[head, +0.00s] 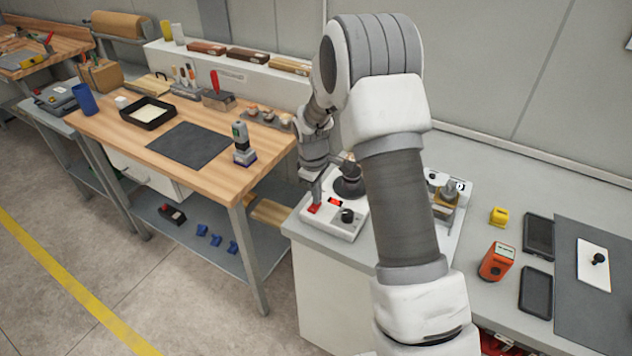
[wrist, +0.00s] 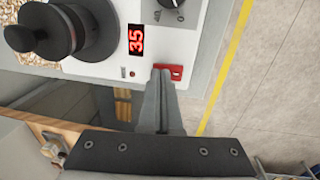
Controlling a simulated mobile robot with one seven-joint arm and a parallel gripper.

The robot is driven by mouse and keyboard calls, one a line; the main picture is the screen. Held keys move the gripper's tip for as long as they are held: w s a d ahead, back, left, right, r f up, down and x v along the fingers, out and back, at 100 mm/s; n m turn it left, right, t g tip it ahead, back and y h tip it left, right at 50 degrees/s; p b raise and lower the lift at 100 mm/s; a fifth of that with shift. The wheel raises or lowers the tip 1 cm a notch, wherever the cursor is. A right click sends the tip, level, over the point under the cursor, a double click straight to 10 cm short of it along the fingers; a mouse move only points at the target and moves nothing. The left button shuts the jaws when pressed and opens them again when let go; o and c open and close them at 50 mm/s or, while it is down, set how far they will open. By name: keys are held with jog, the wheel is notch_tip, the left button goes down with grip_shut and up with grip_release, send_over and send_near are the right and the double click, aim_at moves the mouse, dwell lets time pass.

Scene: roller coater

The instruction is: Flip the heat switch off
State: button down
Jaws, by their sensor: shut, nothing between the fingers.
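The roller coater's white control panel (head: 345,228) stands on the grey counter, partly behind my arm. Its red heat switch (head: 314,209) is at the panel's left edge, and it also shows in the wrist view (wrist: 175,72). A red display (wrist: 136,40) reads 35, and a small red lamp (wrist: 132,73) sits beside the switch. My gripper (wrist: 160,72) is shut and empty, with its tips at the switch, overlapping its edge. I cannot tell whether they touch it. The tips partly cover the switch, so its position is unclear.
An orange device (head: 496,262) and dark trays lie right on the counter. A wooden workbench (head: 215,180) stands left across a gap.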

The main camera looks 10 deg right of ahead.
jog(key=shift+f, duration=0.4)
jog(key=shift+w+d+f+b, duration=0.1)
jog(key=shift+f+b, duration=0.25)
jog(key=shift+b, duration=0.05)
jog(key=shift+s, duration=0.25)
jog(key=shift+s+a, duration=0.55)
